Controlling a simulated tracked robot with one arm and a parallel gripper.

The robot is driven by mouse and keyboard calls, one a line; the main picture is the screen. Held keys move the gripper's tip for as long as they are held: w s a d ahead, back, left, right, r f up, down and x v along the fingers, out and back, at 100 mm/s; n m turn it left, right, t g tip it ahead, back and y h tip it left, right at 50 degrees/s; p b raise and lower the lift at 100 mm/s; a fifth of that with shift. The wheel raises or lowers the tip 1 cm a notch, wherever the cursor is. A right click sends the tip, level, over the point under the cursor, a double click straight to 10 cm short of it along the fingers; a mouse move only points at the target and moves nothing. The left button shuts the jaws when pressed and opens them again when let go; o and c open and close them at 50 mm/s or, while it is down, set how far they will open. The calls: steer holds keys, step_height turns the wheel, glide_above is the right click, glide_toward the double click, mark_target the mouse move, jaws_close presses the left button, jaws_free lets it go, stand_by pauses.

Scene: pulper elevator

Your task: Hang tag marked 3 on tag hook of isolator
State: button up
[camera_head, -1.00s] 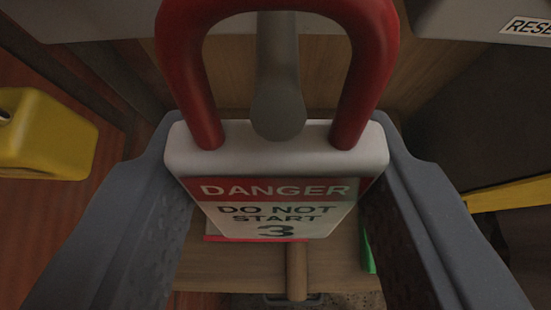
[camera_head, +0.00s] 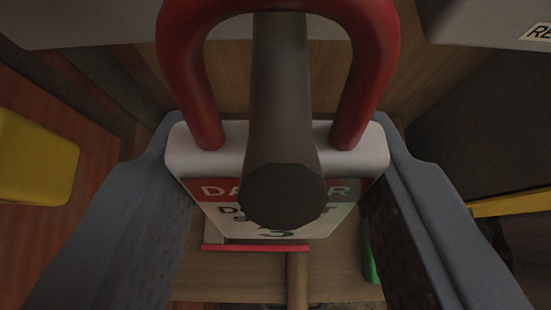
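The white tag (camera_head: 345,165) has a red band and black lettering reading "DANGER DO NOT START 3", now partly covered. Its red loop (camera_head: 365,75) rises at the top of the picture. My gripper (camera_head: 275,195) is shut on the tag, one grey finger on each side. A grey peg, which looks like the tag hook (camera_head: 282,110), passes within the outline of the loop. Its blunt end lies in front of the tag's face in the picture. I cannot tell whether the loop touches the hook.
A grey housing (camera_head: 100,25) runs along the top left, and another with a white label (camera_head: 540,32) is at the top right. A yellow object (camera_head: 35,160) is at the left. A yellow bar (camera_head: 510,198) is at the right. Red and green items (camera_head: 369,255) show below the tag.

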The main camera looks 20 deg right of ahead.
steer(key=o, duration=1.1)
steer(key=shift+c, duration=0.2)
steer(key=shift+s, duration=0.15)
steer(key=b+v, duration=0.2)
steer(key=v, duration=1.2)
steer(key=s+d+r+n+t+y+b, duration=0.1)
steer(key=s+r+t+b, duration=0.1)
steer(key=s+r, duration=0.5)
steer(key=s+d+r+n+t+y+b, duration=0.2)
steer(key=s+r+b, duration=0.3)
steer(key=r, duration=1)
steer(key=s+t, duration=0.1)
steer(key=s, duration=0.1)
steer(key=shift+s+d+r+n, duration=0.2)
steer(key=shift+s+r+n, duration=0.1)
steer(key=shift+s, duration=0.1)
steer(key=shift+f, duration=0.1)
